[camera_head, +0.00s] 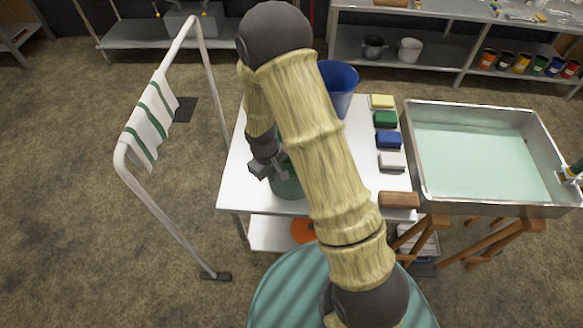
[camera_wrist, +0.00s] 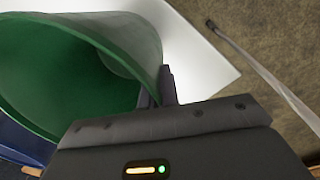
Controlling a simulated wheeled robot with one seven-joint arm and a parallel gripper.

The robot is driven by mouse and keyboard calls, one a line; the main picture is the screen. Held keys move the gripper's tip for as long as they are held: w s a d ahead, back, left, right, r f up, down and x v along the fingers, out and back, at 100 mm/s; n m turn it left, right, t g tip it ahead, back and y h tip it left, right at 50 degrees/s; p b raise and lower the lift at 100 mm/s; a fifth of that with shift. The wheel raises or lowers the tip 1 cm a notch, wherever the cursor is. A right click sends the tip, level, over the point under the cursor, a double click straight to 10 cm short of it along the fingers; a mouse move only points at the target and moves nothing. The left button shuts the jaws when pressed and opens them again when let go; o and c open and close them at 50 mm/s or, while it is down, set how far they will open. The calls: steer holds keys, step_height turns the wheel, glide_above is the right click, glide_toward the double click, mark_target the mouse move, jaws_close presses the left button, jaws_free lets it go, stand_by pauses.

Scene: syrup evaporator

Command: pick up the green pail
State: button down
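The green pail (camera_head: 287,184) is at the white table's near left part in the head view, partly hidden behind my arm. Its open mouth fills the left of the wrist view (camera_wrist: 65,75). My gripper (camera_head: 262,170) is at the pail's left side, by the rim. In the wrist view my gripper's fingers (camera_wrist: 158,92) are close together, with the pail's wall between them. The gripper looks shut on that wall. I cannot tell whether the pail's base touches the table.
A blue pail (camera_head: 339,88) stands behind on the white table (camera_head: 240,180). A metal evaporator pan (camera_head: 480,155) stands to the right. A rail with a striped towel (camera_head: 150,120) is at left.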

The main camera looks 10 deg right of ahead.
stand_by(0.3)
step_height(320, 180, up, 10)
steer(key=shift+r+b, duration=0.1)
steer(key=shift+b, duration=0.7)
